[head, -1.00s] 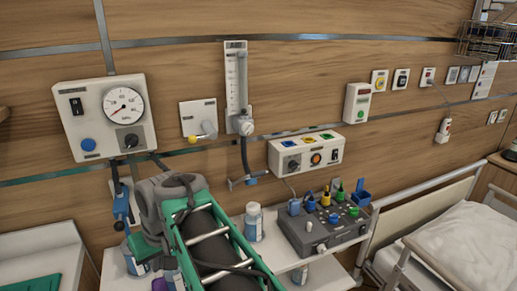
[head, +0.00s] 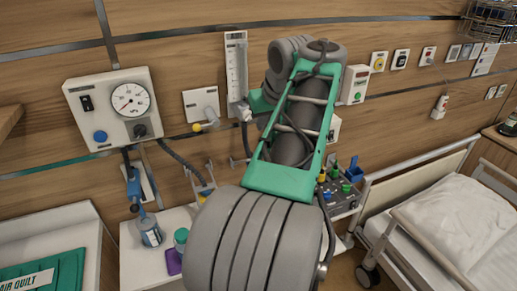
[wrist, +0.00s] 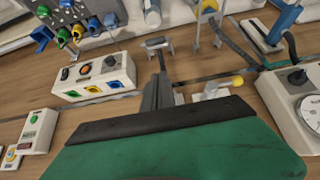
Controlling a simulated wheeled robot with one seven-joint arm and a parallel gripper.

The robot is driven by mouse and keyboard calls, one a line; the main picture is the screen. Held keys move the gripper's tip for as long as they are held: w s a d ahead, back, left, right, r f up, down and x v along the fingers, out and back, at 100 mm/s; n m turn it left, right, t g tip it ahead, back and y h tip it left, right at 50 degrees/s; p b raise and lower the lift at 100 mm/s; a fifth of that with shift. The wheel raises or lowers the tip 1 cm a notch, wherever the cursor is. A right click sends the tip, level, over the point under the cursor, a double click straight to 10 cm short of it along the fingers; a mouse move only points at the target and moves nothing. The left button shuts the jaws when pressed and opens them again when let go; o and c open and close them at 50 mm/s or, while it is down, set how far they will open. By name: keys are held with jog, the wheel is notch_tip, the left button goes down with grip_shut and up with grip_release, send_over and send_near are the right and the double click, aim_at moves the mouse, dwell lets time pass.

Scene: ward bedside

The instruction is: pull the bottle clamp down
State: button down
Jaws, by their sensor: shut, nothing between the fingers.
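In the wrist view a small metal bracket with a crossbar (wrist: 157,45) is on the wall, straight beyond my gripper (wrist: 160,84). A two-pronged metal holder (wrist: 206,22) is to its right; it also shows in the head view (head: 201,180). I cannot tell for certain which of the two is the bottle clamp. My gripper is shut and empty, its grey fingers pointing toward the crossbar bracket, apparently with a gap between. In the head view my arm hides the fingertips.
A gauge panel (head: 114,108) is left of my arm and a flowmeter (head: 236,65) close beside it. A coloured-socket box (wrist: 100,78) is near my gripper. Below are bottles (head: 150,232), a device on the shelf (head: 341,200) and a bed (head: 440,215) at right.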

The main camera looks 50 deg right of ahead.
jog(key=x, duration=0.7)
jog(key=shift+w+f, duration=0.2)
jog(key=f, duration=0.3)
jog(key=f+p, duration=0.1)
jog(key=shift+s+f, duration=0.25)
jog(key=shift+f, duration=0.15)
jog(key=shift+a, duration=0.1)
